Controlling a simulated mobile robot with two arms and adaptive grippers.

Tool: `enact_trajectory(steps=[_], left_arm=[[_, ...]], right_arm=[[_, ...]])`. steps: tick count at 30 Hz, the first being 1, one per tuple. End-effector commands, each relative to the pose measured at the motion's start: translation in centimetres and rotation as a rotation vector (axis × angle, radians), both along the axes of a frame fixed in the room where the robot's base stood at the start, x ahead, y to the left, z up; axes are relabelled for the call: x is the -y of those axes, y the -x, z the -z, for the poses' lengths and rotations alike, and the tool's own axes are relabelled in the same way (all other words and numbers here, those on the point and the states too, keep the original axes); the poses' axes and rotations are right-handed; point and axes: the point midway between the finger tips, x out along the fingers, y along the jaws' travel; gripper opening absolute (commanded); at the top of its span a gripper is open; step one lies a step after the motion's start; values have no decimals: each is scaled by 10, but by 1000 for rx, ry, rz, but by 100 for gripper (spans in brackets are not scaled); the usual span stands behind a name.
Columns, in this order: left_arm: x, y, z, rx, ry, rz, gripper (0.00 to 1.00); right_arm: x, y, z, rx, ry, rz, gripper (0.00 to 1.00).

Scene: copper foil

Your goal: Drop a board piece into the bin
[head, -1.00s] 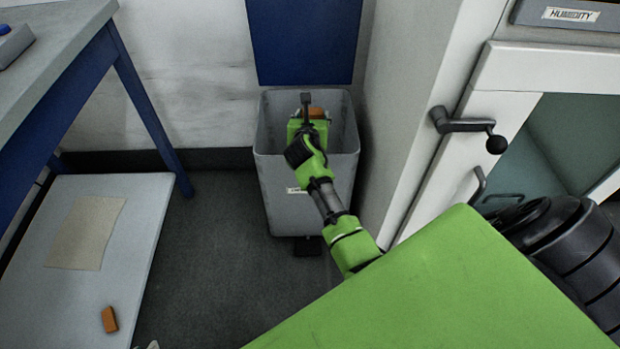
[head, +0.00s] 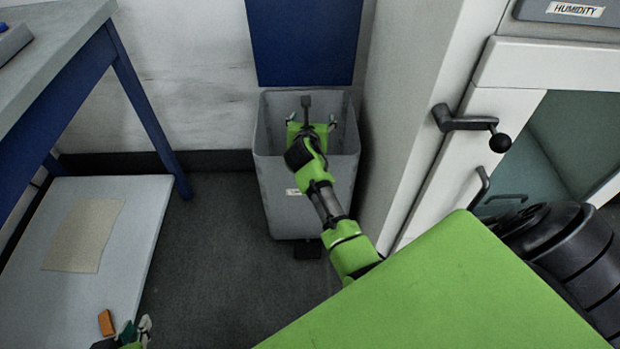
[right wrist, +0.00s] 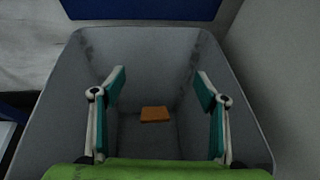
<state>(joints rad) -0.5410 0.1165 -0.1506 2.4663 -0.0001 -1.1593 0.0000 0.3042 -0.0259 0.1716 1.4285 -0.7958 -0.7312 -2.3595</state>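One orange-brown board piece (right wrist: 155,114) lies inside the grey bin (right wrist: 58,110), low down between the opened fingers in the right wrist view. My right gripper (right wrist: 160,85) is open and empty over the bin mouth. In the head view my right gripper (head: 316,118) hides most of the inside of the bin (head: 290,208), and that piece does not show there. A second board piece (head: 106,323) lies on the low white shelf at the lower left. My left gripper (head: 143,328) shows at the bottom edge, right of that piece, with its fingers only partly visible.
The low white shelf (head: 135,215) also holds a tan sheet (head: 84,234). A blue-legged bench (head: 137,92) stands at the left. A white cabinet with a black crank handle (head: 466,122) stands close right of the bin. The dark floor (head: 215,270) between is clear.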

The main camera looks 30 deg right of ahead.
Motion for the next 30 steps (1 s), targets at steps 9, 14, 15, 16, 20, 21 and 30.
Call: enact_trajectory(steps=[9, 14, 15, 16, 20, 21, 30], left_arm=[[0, 0, 0, 0, 0, 0, 15], [0, 0, 0, 0, 0, 0, 15], [0, 0, 0, 0, 0, 0, 15], [0, 0, 0, 0, 0, 0, 15], [0, 0, 0, 0, 0, 0, 15], [0, 0, 0, 0, 0, 0, 15], [0, 0, 0, -1, 0, 0, 15]], right_arm=[[-2, 2, -1, 0, 0, 0, 66], [-12, 15, -7, 0, 1, 0, 66], [-16, 20, -10, 0, 1, -1, 66], [-19, 24, -11, 0, 0, -1, 66], [-34, 43, -22, 1, -1, -1, 66], [-39, 49, -25, 1, -1, -1, 66], [-65, 82, -43, 0, 0, -1, 66]])
